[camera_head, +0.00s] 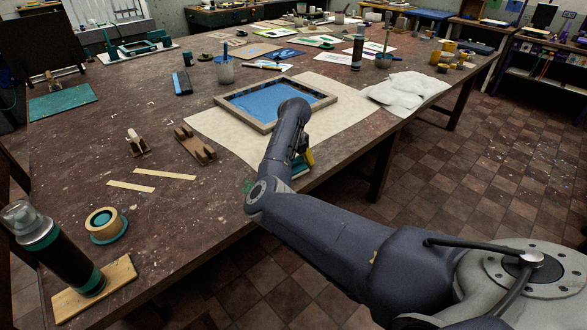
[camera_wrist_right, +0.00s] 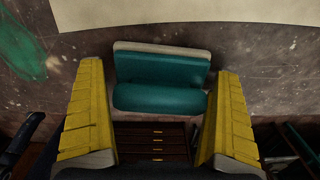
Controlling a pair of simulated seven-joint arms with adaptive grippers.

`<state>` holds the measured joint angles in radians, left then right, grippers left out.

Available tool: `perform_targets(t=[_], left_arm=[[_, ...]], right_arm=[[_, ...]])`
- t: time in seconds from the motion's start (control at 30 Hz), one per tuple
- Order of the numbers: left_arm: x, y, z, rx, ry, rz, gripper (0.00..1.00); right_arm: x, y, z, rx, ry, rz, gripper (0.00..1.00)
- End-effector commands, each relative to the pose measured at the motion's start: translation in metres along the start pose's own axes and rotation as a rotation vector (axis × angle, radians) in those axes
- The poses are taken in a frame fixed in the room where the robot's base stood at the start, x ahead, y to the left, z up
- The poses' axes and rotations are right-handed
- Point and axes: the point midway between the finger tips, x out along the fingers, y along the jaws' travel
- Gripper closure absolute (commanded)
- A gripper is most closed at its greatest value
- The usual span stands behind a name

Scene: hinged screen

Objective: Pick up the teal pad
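The teal pad (camera_wrist_right: 160,82) lies at the table's near edge, in the middle of the right wrist view. It has a rounded teal front roll and a pale strip along its far side. My right gripper (camera_head: 306,159) is open, its yellow fingers on either side of the pad, with small gaps between. In the head view my right arm hides most of the pad, and only a teal sliver (camera_head: 300,172) shows below the gripper. My left gripper is not in view.
A wooden frame with blue mesh (camera_head: 225,100) lies on cream paper (camera_head: 349,124) just beyond the gripper. White cloth (camera_head: 405,90) is at the right. A notched wooden block (camera_head: 194,146), tape roll (camera_head: 104,222) and dark bottle (camera_head: 60,252) stand to the left.

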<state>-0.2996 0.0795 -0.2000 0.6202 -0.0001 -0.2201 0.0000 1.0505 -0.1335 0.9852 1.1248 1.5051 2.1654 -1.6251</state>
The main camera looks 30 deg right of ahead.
Motion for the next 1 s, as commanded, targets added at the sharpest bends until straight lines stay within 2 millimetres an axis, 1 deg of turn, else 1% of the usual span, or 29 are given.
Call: perform_targets(t=[0.03, 0.37, 0.77, 0.87, 1.0], left_arm=[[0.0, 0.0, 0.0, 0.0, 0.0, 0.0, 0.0], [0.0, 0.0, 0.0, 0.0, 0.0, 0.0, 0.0], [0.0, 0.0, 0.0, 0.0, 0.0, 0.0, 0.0], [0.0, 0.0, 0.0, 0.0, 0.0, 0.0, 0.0], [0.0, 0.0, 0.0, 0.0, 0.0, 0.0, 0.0]], right_arm=[[0.0, 0.0, 0.0, 0.0, 0.0, 0.0, 0.06], [0.0, 0.0, 0.0, 0.0, 0.0, 0.001, 0.44], [-0.001, 0.0, 0.0, 0.0, -0.001, 0.0, 0.45], [-0.004, 0.0, 0.001, 0.0, -0.001, 0.001, 0.45], [-0.013, 0.0, 0.001, -0.001, -0.002, 0.0, 0.45]])
